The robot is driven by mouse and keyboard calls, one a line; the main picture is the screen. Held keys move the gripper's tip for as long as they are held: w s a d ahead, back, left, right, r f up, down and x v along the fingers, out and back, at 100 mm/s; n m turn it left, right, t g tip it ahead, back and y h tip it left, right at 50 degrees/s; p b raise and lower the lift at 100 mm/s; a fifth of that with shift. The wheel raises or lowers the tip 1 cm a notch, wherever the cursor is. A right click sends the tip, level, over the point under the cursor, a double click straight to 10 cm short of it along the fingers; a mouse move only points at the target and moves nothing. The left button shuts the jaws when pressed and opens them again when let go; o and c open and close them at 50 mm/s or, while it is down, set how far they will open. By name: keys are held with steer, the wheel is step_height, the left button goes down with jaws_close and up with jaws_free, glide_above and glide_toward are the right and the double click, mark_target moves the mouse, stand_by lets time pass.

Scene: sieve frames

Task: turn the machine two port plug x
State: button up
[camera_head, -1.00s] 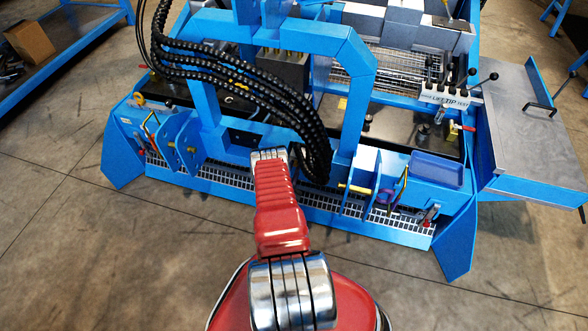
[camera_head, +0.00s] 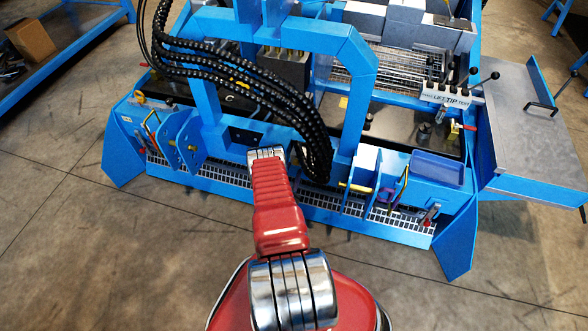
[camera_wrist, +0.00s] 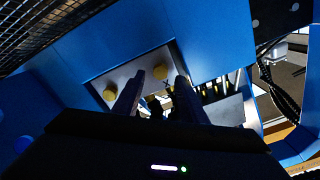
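In the wrist view a pale metal plate (camera_wrist: 132,76) is set in a blue panel and carries two round yellowish caps, a left one (camera_wrist: 110,93) and a right one (camera_wrist: 160,72). They may be the port plugs; no label is legible. My gripper (camera_wrist: 158,78) points at this plate with its two dark fingers apart. The right cap shows between the fingertips, and the left cap lies outside the left finger. Small dark parts (camera_wrist: 155,103) show between the fingers; I cannot tell what they are or whether anything touches. In the head view my red arm hides the gripper.
The blue machine frame (camera_head: 358,95) rises around the work area. Thick black hoses (camera_head: 270,100) hang close to the right of my arm. A slotted rail (camera_head: 230,178) runs along the front. A metal side table (camera_head: 530,130) stands at right. The floor in front is clear.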

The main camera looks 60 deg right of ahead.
steer(key=s+a, duration=0.1)
steer(key=a, duration=1)
steer(key=shift+s+a, duration=0.15)
steer(key=shift+s, duration=0.2)
